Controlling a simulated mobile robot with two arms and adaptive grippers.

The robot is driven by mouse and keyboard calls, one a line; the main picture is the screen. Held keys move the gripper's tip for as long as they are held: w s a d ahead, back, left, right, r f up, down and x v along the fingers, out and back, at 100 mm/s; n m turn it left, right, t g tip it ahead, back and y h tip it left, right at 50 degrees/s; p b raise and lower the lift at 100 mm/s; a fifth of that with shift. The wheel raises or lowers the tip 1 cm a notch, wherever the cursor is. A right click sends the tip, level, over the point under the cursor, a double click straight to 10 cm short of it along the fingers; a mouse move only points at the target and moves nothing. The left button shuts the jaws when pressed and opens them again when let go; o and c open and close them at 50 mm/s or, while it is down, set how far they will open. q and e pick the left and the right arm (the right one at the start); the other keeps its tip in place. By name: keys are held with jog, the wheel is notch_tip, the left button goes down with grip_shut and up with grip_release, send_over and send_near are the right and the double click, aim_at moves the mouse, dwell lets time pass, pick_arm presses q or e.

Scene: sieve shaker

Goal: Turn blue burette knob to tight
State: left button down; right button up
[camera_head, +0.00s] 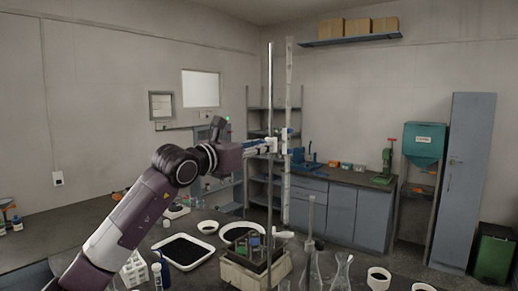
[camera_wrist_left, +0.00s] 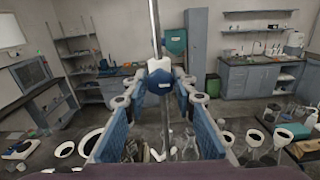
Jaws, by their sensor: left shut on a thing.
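The burette (camera_head: 288,85) is a tall, thin upright tube beside a grey stand rod (camera_head: 270,80). The blue knob (camera_wrist_left: 159,81) is in the middle of the left wrist view, in front of a white fitting and the upright rod. My left gripper (camera_head: 284,142) reaches in from the left to the burette at mid height. In the left wrist view its two blue-padded fingers (camera_wrist_left: 159,84) come in from both sides with their tips at the knob, shut on it. In the head view the gripper hides much of the knob. My right gripper is not in view.
The air around the upper burette is clear.

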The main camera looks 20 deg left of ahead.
pick_arm(q)
jog(key=shift+d+f+m+b, duration=0.1)
jog(key=shift+m+b, duration=1.3)
jog(key=shift+m, duration=2.95)
jog(key=shift+d+f+m+b, duration=0.1)
jog(key=shift+m+b, duration=1.3)
jog(key=shift+m, duration=2.95)
jog(key=c, duration=2.7)
grip_release()
jog(key=shift+c, duration=0.2)
grip_shut()
jog(key=o, duration=1.1)
grip_release()
jog(key=shift+s, duration=0.1)
